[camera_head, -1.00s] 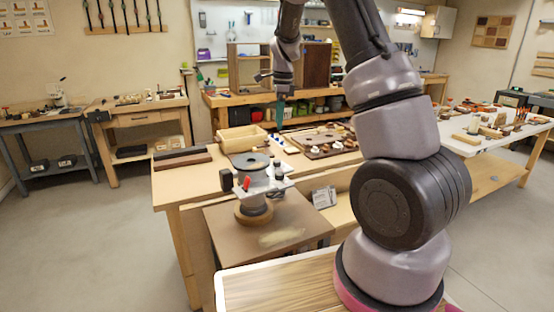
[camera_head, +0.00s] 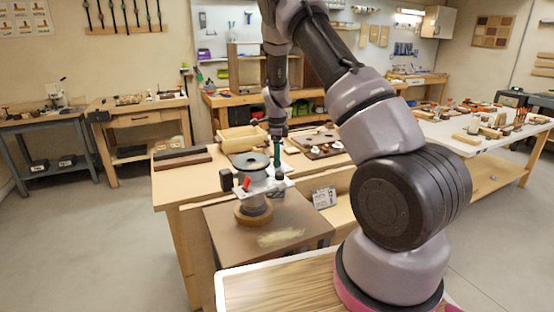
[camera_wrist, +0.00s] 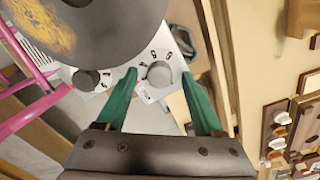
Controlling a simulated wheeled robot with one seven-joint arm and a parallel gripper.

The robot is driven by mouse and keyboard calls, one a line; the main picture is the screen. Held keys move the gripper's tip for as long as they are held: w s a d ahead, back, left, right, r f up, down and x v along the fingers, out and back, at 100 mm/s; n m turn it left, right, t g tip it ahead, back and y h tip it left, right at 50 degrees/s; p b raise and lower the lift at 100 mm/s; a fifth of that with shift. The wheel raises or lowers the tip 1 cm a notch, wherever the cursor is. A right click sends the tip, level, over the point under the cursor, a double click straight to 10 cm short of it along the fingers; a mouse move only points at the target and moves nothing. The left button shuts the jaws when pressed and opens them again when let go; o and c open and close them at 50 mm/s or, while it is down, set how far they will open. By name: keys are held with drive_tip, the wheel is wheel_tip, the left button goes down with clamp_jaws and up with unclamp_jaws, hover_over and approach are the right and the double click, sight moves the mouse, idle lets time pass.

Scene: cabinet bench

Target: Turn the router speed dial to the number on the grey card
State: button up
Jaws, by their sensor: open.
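The router (camera_head: 254,205) stands upright on a brown board, with a round dark top and a white plate. In the wrist view, a grey round dial (camera_wrist: 159,74) sits on the white plate (camera_wrist: 118,84), with small dark marks around it. My gripper (camera_wrist: 160,75) is open, its green fingertips framing the dial on either side; whether they touch it is unclear. In the head view, my gripper (camera_head: 278,178) is over the router's right side. A pale card (camera_head: 324,197) with dark marks stands right of the router; its number is too small to read.
A second dark knob (camera_wrist: 86,79) sits left of the dial, and the router's dark disc (camera_wrist: 95,30) is close beyond the fingers. A wooden tray (camera_head: 242,139) and a dark board with several small parts (camera_head: 318,146) lie behind on the bench.

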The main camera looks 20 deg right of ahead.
drive_tip(key=shift+f, duration=0.3)
clamp_jaws()
drive_tip(key=shift+n, duration=0.3)
